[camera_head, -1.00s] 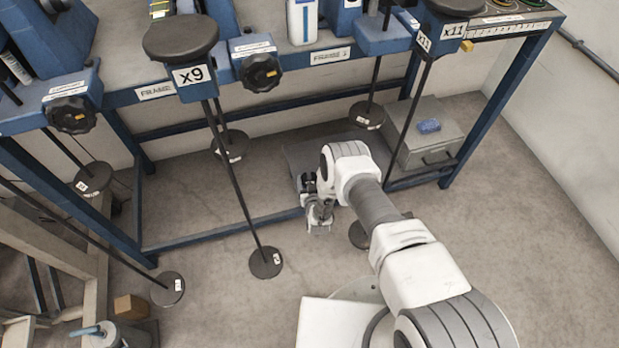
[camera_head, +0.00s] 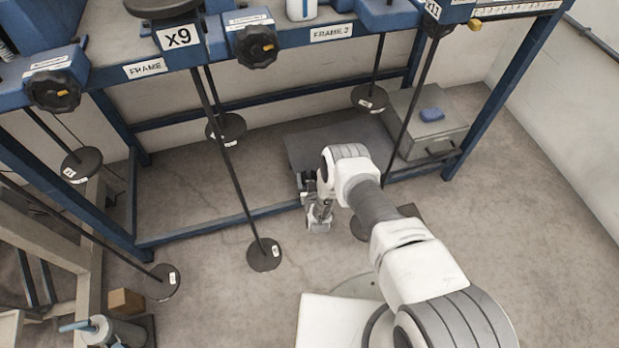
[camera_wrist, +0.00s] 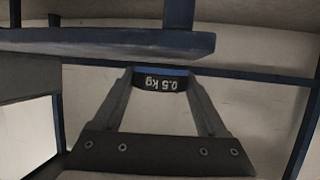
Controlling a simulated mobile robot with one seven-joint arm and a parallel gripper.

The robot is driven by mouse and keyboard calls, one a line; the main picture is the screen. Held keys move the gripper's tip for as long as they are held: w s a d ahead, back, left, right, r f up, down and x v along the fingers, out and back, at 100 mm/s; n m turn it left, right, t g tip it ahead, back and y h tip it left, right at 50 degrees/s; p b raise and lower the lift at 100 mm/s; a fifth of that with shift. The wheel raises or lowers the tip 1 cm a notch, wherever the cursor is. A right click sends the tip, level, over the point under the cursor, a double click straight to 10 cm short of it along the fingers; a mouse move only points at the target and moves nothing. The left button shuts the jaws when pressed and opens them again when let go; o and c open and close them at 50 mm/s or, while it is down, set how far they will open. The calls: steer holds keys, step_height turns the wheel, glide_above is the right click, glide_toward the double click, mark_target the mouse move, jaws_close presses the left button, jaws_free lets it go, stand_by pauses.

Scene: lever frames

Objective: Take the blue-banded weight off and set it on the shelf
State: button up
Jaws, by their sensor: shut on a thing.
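My gripper (camera_wrist: 160,115) is shut on a dark weight (camera_wrist: 161,84), which sits between the fingertips in the wrist view. Its label reads 0.5 kg, upside down in the picture, and a blue band runs along its upper edge. In the head view my gripper (camera_head: 319,222) hangs low in front of the frame bench, and the weight in it is too small to make out. A flat grey shelf (camera_head: 315,145) lies low under the bench, just behind my gripper and partly hidden by my arm.
Dark disc weights hang on rods, one (camera_head: 264,255) left of my gripper and another (camera_head: 369,98) behind. A disc stands close right of my wrist, partly hidden. A grey case (camera_head: 425,125) with a blue object stands right. Blue bench rails (camera_head: 225,225) border the shelf.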

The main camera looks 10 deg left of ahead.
steer(key=shift+f, duration=0.4)
stand_by(0.4)
steer(key=o, duration=1.4)
steer(key=shift+o, duration=0.8)
steer(key=shift+f, duration=0.1)
steer(key=shift+s, duration=0.1)
